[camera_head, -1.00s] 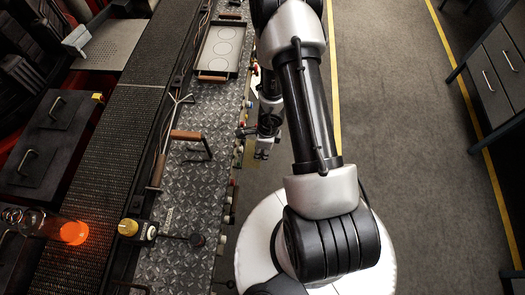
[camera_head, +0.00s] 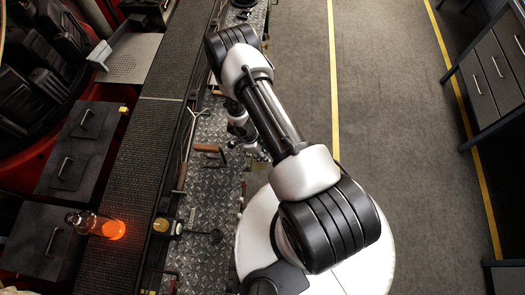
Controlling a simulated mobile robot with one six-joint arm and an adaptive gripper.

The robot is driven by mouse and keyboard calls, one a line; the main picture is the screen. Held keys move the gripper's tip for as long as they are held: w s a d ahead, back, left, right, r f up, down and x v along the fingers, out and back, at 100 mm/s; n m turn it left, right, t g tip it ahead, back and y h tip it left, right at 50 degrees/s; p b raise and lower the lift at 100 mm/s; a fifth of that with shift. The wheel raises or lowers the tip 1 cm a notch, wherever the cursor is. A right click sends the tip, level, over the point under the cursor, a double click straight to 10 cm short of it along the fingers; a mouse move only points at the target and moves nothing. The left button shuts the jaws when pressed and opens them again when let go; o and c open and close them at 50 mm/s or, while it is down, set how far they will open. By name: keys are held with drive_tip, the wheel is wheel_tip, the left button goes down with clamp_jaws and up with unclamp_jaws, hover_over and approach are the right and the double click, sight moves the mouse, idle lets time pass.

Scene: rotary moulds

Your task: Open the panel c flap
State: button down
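Dark panels with bar handles stand at the left: an upper one (camera_head: 98,122), a middle one (camera_head: 80,178) and a lower one (camera_head: 35,230). I can read no letters on them, so I cannot tell which is panel c or whether any has the flap. All look shut. My gripper (camera_head: 258,153) is small and partly hidden by my arm, over the right edge of the metal walkway. It is well to the right of the panels and touches none of them. Its fingers are too small to tell open from shut.
A glowing orange glass bottle (camera_head: 96,224) lies on the dark conveyor (camera_head: 135,165). A wooden-handled lever (camera_head: 207,148) and a yellow-capped knob (camera_head: 162,225) are on the diamond-plate walkway (camera_head: 200,255). Grey drawers (camera_head: 492,80) stand at the right. The floor (camera_head: 400,150) between is clear.

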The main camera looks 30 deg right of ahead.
drive_tip(key=shift+w+a+r, duration=0.1)
drive_tip(key=shift+w+r, duration=0.15)
idle(0.4)
drive_tip(key=c, duration=1.3)
unclamp_jaws()
drive_tip(key=shift+s, duration=0.1)
drive_tip(key=shift+a+v, duration=0.15)
drive_tip(key=shift+v, duration=2.85)
drive_tip(key=shift+a+v, duration=0.1)
drive_tip(key=shift+v, duration=2.85)
drive_tip(key=shift+w+f, duration=0.1)
drive_tip(key=shift+w, duration=0.15)
